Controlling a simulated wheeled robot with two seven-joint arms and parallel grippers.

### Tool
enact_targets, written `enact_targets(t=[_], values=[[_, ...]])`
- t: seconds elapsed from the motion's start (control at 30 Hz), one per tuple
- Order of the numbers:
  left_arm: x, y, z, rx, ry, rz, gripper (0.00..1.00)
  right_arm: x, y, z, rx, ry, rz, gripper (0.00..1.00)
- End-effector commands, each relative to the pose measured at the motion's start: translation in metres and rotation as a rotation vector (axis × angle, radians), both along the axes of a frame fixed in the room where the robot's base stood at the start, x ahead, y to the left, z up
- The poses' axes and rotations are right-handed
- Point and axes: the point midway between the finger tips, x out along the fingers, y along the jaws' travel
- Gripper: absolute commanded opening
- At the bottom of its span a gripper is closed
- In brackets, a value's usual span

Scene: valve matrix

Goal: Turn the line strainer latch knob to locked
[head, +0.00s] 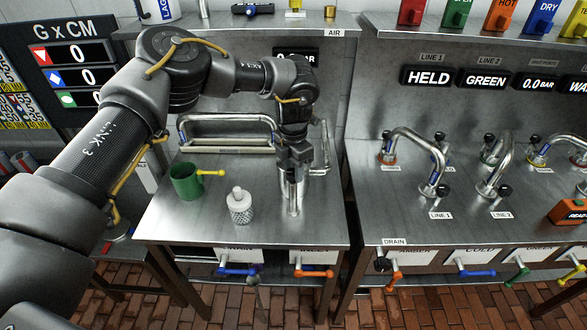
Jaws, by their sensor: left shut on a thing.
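My left gripper (293,178) reaches down over the middle bench. It is shut at the top of an upright metal post (293,205), where the latch knob would sit; the fingers hide the knob, and I cannot read its locked or unlocked position. A white perforated strainer piece (240,206) with a knobbed top stands upright on the bench to the left of the gripper, apart from it. My right gripper is not in view.
A green mug (186,182) with a yellow-tipped lever beside it stands at left on the steel bench (180,228). A bent pipe (225,120) runs behind. Curved pipes (435,165) stand on the right bench. Coloured handles (313,272) hang along the front edges.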

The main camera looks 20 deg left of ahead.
Motion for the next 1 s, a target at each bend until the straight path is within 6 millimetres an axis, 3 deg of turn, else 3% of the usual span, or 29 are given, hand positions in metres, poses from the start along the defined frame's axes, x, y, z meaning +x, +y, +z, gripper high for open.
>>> enact_targets(t=[0.43,0.47,0.6,1.0], values=[[0.0014,0.0,0.0018,-0.001,-0.004,-0.009,0.13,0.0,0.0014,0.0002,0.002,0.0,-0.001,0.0],[0.0014,0.0,0.0018,-0.001,-0.004,-0.009,0.39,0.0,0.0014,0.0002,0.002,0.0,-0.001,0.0],[0.0009,0.0,0.0013,0.0,-0.004,-0.009,0.57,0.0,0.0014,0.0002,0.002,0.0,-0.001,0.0],[0.0013,-0.0001,0.0087,-0.001,-0.004,-0.009,0.57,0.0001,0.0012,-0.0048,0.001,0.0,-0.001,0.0]])
